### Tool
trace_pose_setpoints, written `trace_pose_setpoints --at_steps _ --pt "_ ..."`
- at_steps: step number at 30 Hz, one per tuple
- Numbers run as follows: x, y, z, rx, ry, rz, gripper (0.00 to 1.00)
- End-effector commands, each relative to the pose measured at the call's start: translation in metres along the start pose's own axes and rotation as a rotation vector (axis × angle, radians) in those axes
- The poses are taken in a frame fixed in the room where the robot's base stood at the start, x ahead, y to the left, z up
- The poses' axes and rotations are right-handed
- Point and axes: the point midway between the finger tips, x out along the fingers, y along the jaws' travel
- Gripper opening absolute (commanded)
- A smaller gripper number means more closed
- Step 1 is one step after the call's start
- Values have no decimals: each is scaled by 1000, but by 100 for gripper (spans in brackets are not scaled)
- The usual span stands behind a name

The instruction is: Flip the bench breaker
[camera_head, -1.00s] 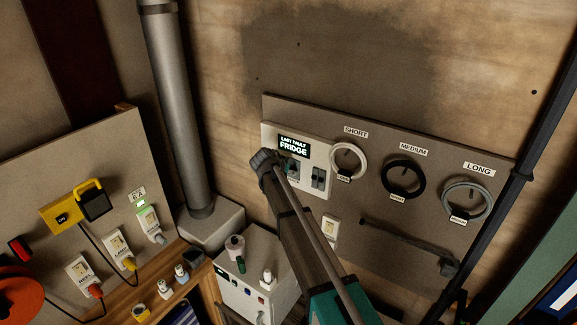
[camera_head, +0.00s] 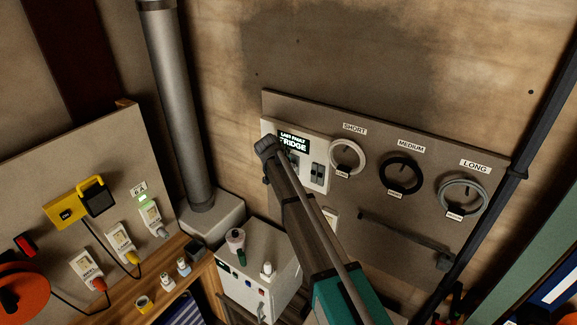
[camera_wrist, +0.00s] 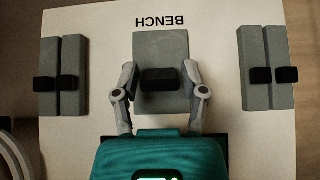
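The bench breaker (camera_wrist: 160,48) is a wide grey block with a black toggle (camera_wrist: 160,80) across its middle. It sits on a white panel (camera_wrist: 215,35), and its BENCH label (camera_wrist: 160,21) reads upside down in the wrist view. My gripper (camera_wrist: 160,70) is open, one finger on each side of the breaker, with the toggle between them. I cannot tell whether the fingers touch it.
Grey paired breakers flank it, left (camera_wrist: 60,100) and right (camera_wrist: 267,100) in the wrist view. Cable coils (camera_head: 347,157) hang right of the panel. A metal pipe (camera_head: 180,110) and a white cabinet (camera_head: 258,262) stand to the left and below.

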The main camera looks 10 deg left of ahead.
Motion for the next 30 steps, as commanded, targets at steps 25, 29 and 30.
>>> trace_pose_setpoints --at_steps 25,29,30 --pt "4 0 5 -1 78 -1 77" --pt "5 0 7 -1 134 -2 77" --pt "6 0 8 -2 152 -1 77"
